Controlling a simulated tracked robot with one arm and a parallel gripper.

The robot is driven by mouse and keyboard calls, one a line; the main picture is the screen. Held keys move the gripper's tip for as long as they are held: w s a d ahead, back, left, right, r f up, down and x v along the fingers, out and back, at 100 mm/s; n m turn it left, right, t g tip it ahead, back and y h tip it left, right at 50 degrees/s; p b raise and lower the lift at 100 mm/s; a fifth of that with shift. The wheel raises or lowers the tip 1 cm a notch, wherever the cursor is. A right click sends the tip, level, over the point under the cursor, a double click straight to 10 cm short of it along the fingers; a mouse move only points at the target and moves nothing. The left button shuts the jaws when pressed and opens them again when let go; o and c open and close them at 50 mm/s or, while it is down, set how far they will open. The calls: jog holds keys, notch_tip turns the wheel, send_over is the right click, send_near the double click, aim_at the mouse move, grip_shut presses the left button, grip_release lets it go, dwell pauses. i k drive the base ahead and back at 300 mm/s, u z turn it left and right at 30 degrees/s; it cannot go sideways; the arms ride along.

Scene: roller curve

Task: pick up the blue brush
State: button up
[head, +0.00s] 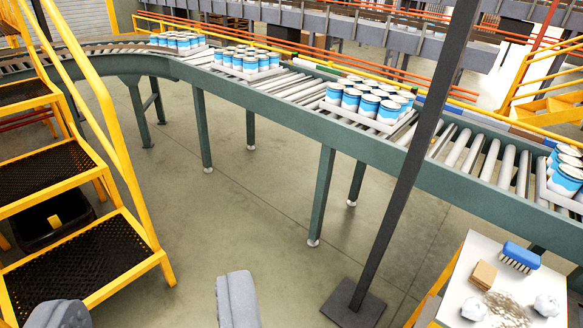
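The blue brush (521,254) lies at the lower right on the white top of a small stand (470,250). Its blue back faces up and its pale bristles show along the near side. My gripper (148,306) shows at the bottom left as two grey fingers set wide apart. It is open, with only bare floor and part of the yellow steps visible between the fingers. It is well to the left of the brush and not touching it. The near part of the stand is cut off by the frame.
A tan block (484,274), white crumpled wads (547,305) and brownish debris share the stand top. A dark post (400,190) stands between gripper and stand. A green roller conveyor (290,115) carries trays of blue-and-white cans. Yellow steps (60,245) stand left. The middle floor is clear.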

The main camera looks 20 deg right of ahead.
aim_at(515, 254)
jog(key=z, duration=0.5)
jog(key=i, duration=1.1)
jog(key=z, duration=1.3)
jog(key=i, duration=0.85)
jog(key=z, duration=0.35)
jog(key=k, duration=0.75)
jog(key=z, duration=0.2)
jog(key=i, duration=0.75)
jog(key=u, duration=0.15)
